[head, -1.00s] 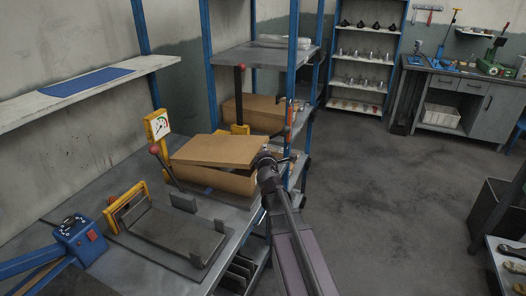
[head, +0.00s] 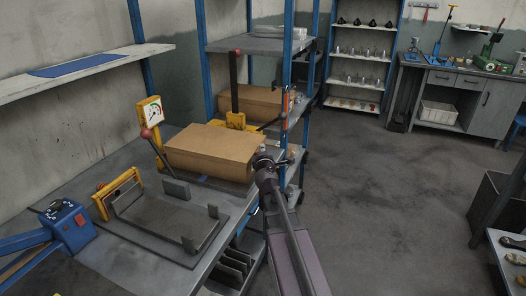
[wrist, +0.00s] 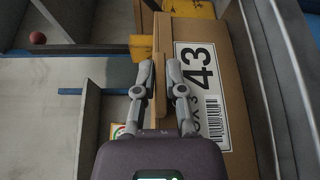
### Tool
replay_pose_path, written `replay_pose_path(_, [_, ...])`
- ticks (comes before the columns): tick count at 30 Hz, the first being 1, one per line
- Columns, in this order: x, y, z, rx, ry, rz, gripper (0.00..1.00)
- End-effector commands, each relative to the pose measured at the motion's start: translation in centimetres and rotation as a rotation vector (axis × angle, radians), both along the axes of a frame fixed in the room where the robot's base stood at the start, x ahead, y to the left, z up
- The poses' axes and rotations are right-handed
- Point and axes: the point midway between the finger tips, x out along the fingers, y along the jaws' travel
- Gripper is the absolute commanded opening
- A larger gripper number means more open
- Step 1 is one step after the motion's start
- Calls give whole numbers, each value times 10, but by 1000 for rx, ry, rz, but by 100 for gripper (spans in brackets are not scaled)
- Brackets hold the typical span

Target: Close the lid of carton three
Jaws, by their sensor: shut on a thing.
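A brown cardboard carton (head: 207,167) stands on the grey bench, with its flat lid (head: 218,141) lying level or nearly level over its top. My gripper (head: 268,162) is at the carton's right end. In the wrist view my gripper (wrist: 158,72) has one finger on each side of the lid's thin edge (wrist: 160,50) and is shut on it. The carton's side (wrist: 211,40) also shows there, with a white label reading 43 and a barcode. The far side of the lid is hidden.
A red-knobbed lever and yellow gauge (head: 151,112) stand close to the carton's left. Another carton (head: 262,103) sits behind on the rack (head: 262,45). A grey plate fixture (head: 165,225) and a blue control box (head: 72,225) are in front.

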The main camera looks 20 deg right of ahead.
Motion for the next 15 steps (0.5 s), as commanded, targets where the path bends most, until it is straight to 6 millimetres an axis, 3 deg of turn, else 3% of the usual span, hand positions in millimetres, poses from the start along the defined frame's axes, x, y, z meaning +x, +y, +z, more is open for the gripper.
replay_pose_path(7, [-2, -4, -1, 0, 1, -5, 0])
replay_pose_path(8, [-2, -4, -1, 0, 1, -5, 20])
replay_pose_path(9, [-2, -4, -1, 0, 0, -6, 32])
replay_pose_path(11, [-2, -5, -1, 0, 1, -7, 47])
replay_pose_path(15, [-2, -5, -1, 1, 0, -7, 47])
